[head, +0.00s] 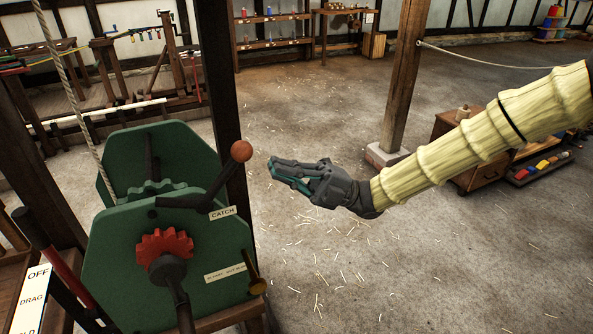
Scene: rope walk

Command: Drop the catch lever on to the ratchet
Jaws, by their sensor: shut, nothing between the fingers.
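The catch lever (222,181) is a black bent bar with a red-brown ball knob (241,151) at its raised end. It is on the green winch frame (110,265), above a plate reading CATCH (223,213). A red toothed wheel (157,243) is on the frame's front face, below the lever. A green toothed wheel (150,188) shows behind the lever between the frame plates. I cannot tell which is the ratchet. The lever's bar lies above the red teeth, apart from them. My gripper (273,169) is shut and empty, just right of the knob, not touching it.
A dark post (222,90) stands behind the winch. A rope (65,70) runs up from it. A label board with OFF and DRAG (35,290) is at lower left. A wooden post (403,80) and cabinet (480,175) stand behind my arm. The floor right of the winch is open.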

